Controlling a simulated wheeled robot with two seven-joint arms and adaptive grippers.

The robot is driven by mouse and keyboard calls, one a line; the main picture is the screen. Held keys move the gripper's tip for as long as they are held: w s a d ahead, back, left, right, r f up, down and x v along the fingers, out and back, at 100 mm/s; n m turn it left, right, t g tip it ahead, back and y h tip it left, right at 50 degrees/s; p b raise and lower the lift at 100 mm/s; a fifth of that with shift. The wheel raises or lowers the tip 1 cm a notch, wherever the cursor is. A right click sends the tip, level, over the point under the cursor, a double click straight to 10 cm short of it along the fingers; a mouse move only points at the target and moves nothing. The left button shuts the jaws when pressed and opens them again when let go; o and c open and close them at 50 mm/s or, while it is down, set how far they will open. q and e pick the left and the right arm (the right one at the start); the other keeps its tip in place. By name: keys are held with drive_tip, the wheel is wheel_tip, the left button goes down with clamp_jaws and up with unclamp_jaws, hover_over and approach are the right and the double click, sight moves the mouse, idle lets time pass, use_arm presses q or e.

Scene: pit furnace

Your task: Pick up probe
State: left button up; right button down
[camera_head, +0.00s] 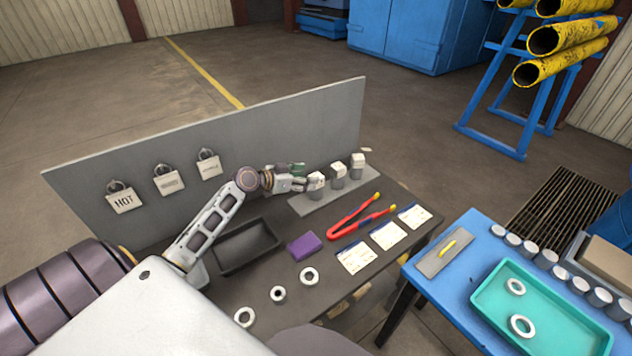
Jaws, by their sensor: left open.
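No object is clearly marked as the probe. A small yellow stick-like piece (447,248), which may be the probe, lies on a grey plate (432,262) on the blue table at the right. My left gripper (301,180) is open above the back of the dark table. It is right beside the leftmost of three grey blocks with white tops (316,185); I cannot tell whether it touches it. The gripper is far to the left of the yellow piece. My right gripper is out of view.
Red tongs (354,217), a purple block (304,245), white cards (388,235), rings (309,275) and a black tray (246,247) lie on the dark table. A grey panel (250,130) stands behind it. The blue table holds a teal tray (560,335) and several cylinders.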

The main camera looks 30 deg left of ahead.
use_arm(q)
drive_tip(key=shift+p+x, duration=0.5)
drive_tip(key=shift+x, duration=2)
drive_tip(key=shift+s+d, duration=0.1)
drive_tip(key=shift+d, duration=0.1)
drive_tip(key=shift+c, duration=0.5)
drive_tip(key=c, duration=1.1)
drive_tip(key=shift+r, duration=0.1)
drive_tip(key=shift+r, duration=4.95)
